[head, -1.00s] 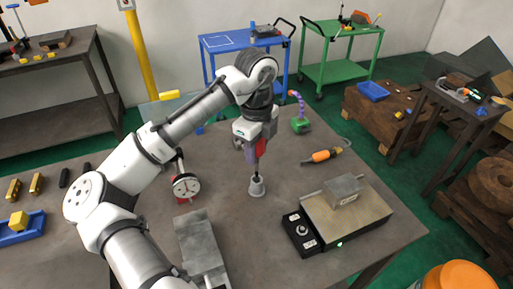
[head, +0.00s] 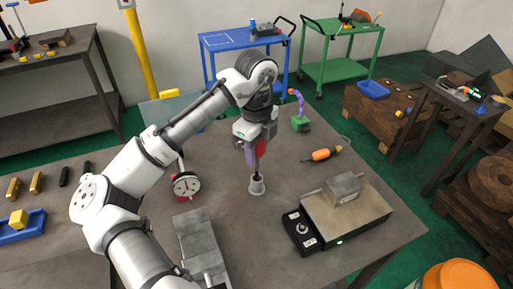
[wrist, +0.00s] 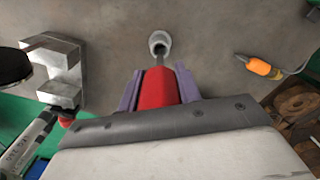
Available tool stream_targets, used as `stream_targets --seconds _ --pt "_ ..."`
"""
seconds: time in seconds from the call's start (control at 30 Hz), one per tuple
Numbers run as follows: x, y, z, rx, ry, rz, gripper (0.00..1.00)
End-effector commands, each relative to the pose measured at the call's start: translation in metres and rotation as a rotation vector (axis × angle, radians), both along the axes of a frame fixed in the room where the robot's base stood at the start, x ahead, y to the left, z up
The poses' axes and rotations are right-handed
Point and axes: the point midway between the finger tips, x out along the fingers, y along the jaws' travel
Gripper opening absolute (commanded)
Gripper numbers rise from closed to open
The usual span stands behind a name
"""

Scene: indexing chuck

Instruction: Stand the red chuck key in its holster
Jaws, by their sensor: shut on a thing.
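The red chuck key (head: 261,147) is held upright or nearly so in my gripper (head: 254,158), above the holster. In the wrist view the key's red body (wrist: 158,88) sits between the two purple fingers of my gripper (wrist: 158,80), which are shut on it. The holster (head: 257,187) is a small grey cup standing on the bench. It also shows in the wrist view (wrist: 159,40), straight ahead of the key. The key's thin grey shank reaches the holster's mouth in both views. I cannot tell how deep its tip is.
A dial gauge (head: 186,186) on a red stand is left of the holster. Grey metal blocks (head: 196,236) lie in front of it. An orange-handled tool (head: 321,155) and a green-based item (head: 300,123) lie behind.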

Motion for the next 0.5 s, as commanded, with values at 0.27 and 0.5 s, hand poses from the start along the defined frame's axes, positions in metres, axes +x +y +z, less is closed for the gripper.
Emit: stream_targets --seconds 0.27,0.5 --pt "0.000 0.000 -0.008 -0.001 0.000 -0.001 0.07" --pt "0.000 0.000 -0.014 -0.001 0.000 -0.001 0.07"
